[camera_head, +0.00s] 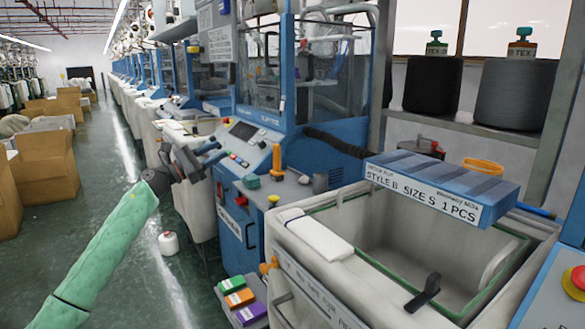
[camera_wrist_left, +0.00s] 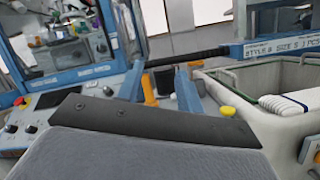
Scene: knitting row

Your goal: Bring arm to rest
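My left arm, in a green sleeve, comes in from the lower left of the head view. Its gripper (camera_head: 219,151) is raised over the aisle, in front of the knitting machine's control panel (camera_head: 243,140). In the left wrist view its two blue fingers (camera_wrist_left: 160,88) stand apart with nothing held between them. An orange upright handle (camera_head: 277,160) on the machine shows behind the gap in that view, farther away. My right arm and gripper are not in view.
A white cone (camera_head: 168,243) lies on the floor. Small coloured boxes (camera_head: 240,298) sit low beside the bin. Cardboard boxes (camera_head: 45,165) line the left; the aisle between is open.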

